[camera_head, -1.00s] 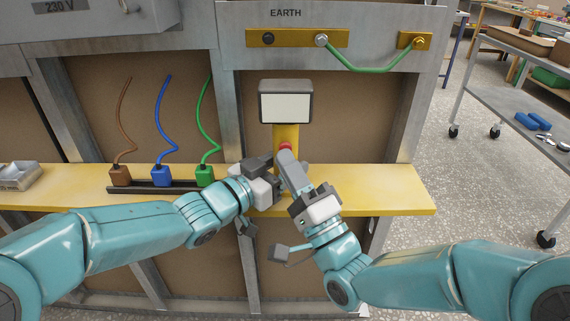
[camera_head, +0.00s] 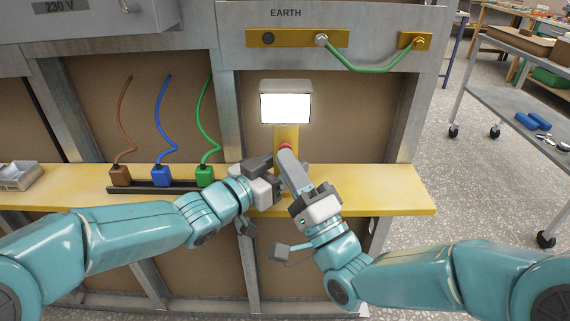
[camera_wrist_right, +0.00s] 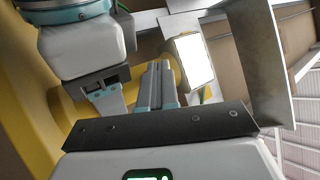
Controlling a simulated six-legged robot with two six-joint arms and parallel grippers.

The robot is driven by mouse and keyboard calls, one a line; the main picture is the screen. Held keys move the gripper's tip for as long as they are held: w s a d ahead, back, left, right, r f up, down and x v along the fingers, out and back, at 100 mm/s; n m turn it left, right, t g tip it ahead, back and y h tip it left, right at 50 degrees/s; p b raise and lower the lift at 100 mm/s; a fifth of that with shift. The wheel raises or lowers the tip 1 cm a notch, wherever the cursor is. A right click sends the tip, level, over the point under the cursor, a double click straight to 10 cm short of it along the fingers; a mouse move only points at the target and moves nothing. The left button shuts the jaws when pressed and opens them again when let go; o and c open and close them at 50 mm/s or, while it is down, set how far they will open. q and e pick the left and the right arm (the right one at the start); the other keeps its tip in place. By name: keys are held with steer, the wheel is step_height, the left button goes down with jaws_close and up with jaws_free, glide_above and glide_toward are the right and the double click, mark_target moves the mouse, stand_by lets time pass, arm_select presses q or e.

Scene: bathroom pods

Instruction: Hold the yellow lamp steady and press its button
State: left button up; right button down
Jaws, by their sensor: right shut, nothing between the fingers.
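The yellow lamp (camera_head: 286,133) stands upright on the yellow shelf, its rectangular screen glowing white. The lit screen also shows in the right wrist view (camera_wrist_right: 194,60). The red button (camera_head: 285,146) is on the front of its post, mostly covered by my right fingertips. My right gripper (camera_head: 286,153) is shut and empty, its tips at the button and seemingly touching it. It also shows in the right wrist view (camera_wrist_right: 157,80). My left gripper (camera_head: 268,178) is at the lower post, left of the right fingers. Its finger gap and grip on the post are hidden.
Brown, blue (camera_head: 161,175) and green plugs with wires stand in a dark rail on the shelf (camera_head: 375,188), left of my left gripper. A grey tray (camera_head: 18,176) is at the far left. The shelf right of the lamp is clear. A metal cart (camera_head: 510,100) stands at right.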

steer(key=shift+s, duration=0.1)
steer(key=s, duration=0.6)
stand_by(0.4)
arm_select(q)
steer(key=o, duration=1.4)
steer(key=shift+a, duration=0.1)
